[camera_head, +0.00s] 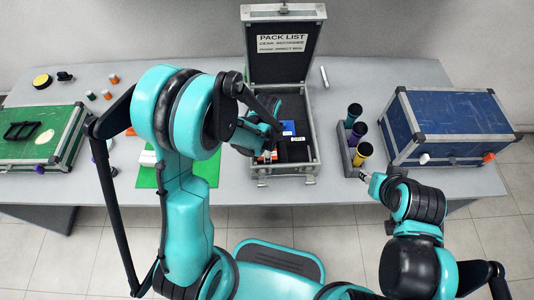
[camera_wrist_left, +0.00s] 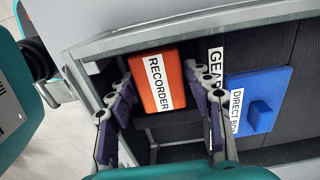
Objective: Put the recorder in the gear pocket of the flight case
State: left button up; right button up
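The orange recorder (camera_wrist_left: 152,68), a box with a white RECORDER label, lies inside the open flight case at its left side; a bit of orange also shows in the head view (camera_head: 267,156). A partly hidden GEAR label (camera_wrist_left: 215,68) is just right of it. The flight case (camera_head: 315,150) stands mid-table, lid up with a PACK LIST sheet. My left gripper (camera_wrist_left: 163,112) is over the recorder, fingers apart on either side, with a clear gap at the right finger. My right gripper (camera_head: 366,176) is by the table's front edge; its fingers are too small to read.
A blue DIRECT BOX (camera_wrist_left: 262,100) lies in the case right of the GEAR label. A green case (camera_head: 40,135) is far left; a green mat (camera_head: 205,168) lies left of the flight case.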

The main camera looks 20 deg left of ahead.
pick_arm(q)
jog(key=shift+r, duration=0.1)
notch_tip(320, 180, up, 11)
jog(key=p, duration=0.5)
jog(key=s+a+r+n+t, duration=0.2)
jog(key=s+r+n+t, duration=0.1)
jog(key=s+r+n, duration=0.2)
jog(key=s+a+r+n+t, duration=0.2)
jog(key=s+r+n+t, duration=0.2)
jog(key=r+n, duration=0.4)
jog(key=shift+s+a+n, duration=0.35)
jog(key=shift+s+n, duration=0.3)
jog(key=shift+n, duration=0.05)
